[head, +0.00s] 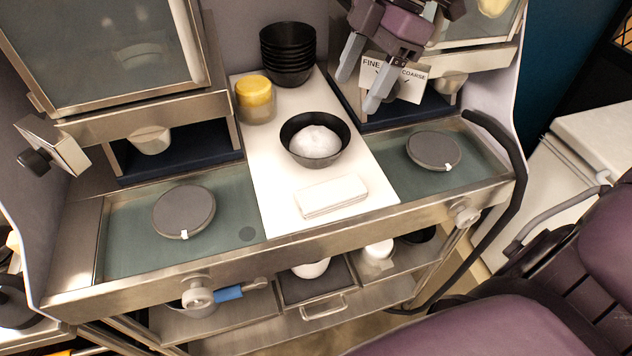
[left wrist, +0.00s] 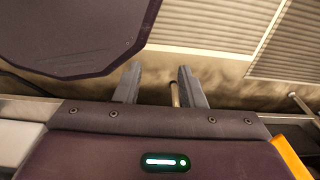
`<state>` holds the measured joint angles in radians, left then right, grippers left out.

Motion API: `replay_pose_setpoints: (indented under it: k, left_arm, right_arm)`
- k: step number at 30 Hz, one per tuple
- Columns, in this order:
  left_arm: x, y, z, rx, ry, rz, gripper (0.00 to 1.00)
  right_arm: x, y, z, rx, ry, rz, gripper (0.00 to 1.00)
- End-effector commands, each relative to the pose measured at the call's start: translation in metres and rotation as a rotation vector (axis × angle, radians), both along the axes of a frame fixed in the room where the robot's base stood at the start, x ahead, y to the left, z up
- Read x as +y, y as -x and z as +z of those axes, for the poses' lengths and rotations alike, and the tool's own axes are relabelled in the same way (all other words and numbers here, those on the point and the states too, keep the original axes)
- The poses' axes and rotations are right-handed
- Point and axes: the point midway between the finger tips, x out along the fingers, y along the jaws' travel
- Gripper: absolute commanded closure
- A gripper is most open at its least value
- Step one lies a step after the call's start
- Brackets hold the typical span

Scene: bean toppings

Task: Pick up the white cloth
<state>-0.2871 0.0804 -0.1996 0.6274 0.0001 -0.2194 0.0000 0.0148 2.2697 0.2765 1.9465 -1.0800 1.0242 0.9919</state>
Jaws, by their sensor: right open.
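The white cloth (head: 331,196) lies folded flat on the white counter strip (head: 285,205), near its front edge, in the head view. My right gripper (head: 361,84) is open and empty, high at the back right, in front of the label card and well away from the cloth. My left gripper (left wrist: 156,88) shows only in the left wrist view. Its two fingers are apart with nothing held between them, and the cloth is not seen in that view.
A black bowl (head: 289,150) with white contents stands behind the cloth. A yellow-lidded jar (head: 256,100) and stacked black bowls (head: 288,52) stand farther back. Round grey discs (head: 184,211) (head: 433,150) lie on both sides. The counter around the cloth is clear.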

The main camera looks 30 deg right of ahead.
Motion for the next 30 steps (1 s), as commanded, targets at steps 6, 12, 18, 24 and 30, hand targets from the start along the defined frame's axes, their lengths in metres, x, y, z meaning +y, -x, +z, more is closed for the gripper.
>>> replay_pose_setpoints:
  k: [6, 12, 18, 24, 30]
  left_arm:
    - [0.001, 0.010, -0.036, 0.013, -0.001, 0.000, 0.64]
    - [0.002, 0.027, -0.062, 0.037, -0.003, 0.000, 0.64]
    - [0.002, 0.024, -0.074, 0.035, -0.003, 0.000, 0.64]
    - [0.000, 0.011, -0.069, 0.014, 0.000, 0.000, 0.64]
    - [0.000, 0.009, -0.064, 0.012, 0.000, 0.000, 0.64]
  right_arm:
    - [0.000, 0.000, -0.035, 0.000, 0.000, 0.000, 0.35]
    - [0.000, 0.000, -0.060, 0.000, 0.000, 0.001, 0.35]
    - [0.000, 0.000, -0.074, 0.000, 0.000, 0.000, 0.35]
    - [0.001, 0.001, -0.100, 0.004, -0.005, 0.002, 0.35]
    - [0.000, 0.002, -0.143, 0.006, -0.003, 0.001, 0.35]
